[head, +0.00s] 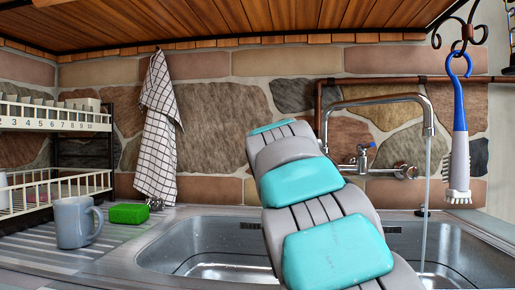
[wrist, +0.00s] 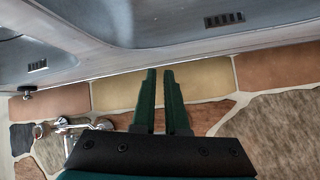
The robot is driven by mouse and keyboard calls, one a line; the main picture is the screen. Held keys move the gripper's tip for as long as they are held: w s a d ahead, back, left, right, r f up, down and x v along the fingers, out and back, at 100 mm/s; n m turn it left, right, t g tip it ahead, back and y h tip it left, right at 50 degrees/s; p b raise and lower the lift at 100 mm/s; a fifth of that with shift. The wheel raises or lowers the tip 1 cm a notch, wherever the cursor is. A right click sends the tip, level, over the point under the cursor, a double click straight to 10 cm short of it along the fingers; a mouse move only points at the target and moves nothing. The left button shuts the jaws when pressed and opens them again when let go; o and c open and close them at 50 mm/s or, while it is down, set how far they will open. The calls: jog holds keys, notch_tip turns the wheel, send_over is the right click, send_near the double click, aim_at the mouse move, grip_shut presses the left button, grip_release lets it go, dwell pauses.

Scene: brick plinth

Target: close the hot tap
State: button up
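A chrome wall tap (head: 395,98) stands at the right of the head view, with water (head: 424,210) running from its spout into the sink. A blue-marked handle (head: 371,146) shows on it. My arm hides the part to its left, and I see no hot handle clearly. In the wrist view, chrome tap parts (wrist: 68,124) show at lower left, partly cut off by my gripper's body. My gripper (wrist: 160,72) has its two dark green fingers slightly apart with nothing between them. It is beside the tap, over the wall's bricks. The head view hides it behind my arm.
The steel sink (head: 165,246) spans the front. A blue-handled brush (head: 460,120) hangs at right. A checked towel (head: 158,130) hangs on the wall. A grey mug (head: 75,222), green sponge (head: 128,213) and dish rack (head: 55,189) are at left. A copper pipe (head: 318,105) runs along the wall.

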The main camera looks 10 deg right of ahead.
jog(key=a+r+n+t+h, duration=0.1)
jog(key=a+r+n, duration=0.1)
jog(key=n, duration=0.1)
jog(key=s+a+r+n+t+h, duration=0.1)
jog(key=a+r+n, duration=0.2)
jog(key=a+r+n+t+h, duration=0.1)
jog(key=a+r+n+h, duration=0.1)
jog(key=r+n, duration=0.1)
jog(key=shift+s+a+r+n+b, duration=0.1)
jog(key=shift+s+a+n+b, duration=0.2)
jog(key=shift+b, duration=0.05)
grip_shut()
jog(key=s+a+r+n+t+h, duration=0.2)
jog(key=a+r+n+t, duration=0.1)
jog(key=a+r+n, duration=0.45)
jog(key=f+x, duration=0.1)
jog(key=x, duration=0.9)
jog(key=shift+m, duration=0.35)
jog(key=s, duration=0.1)
jog(key=s+d, duration=0.2)
jog(key=shift+s+d+f, duration=0.2)
jog(key=shift+s+f, duration=0.15)
jog(key=shift+s+d, duration=0.1)
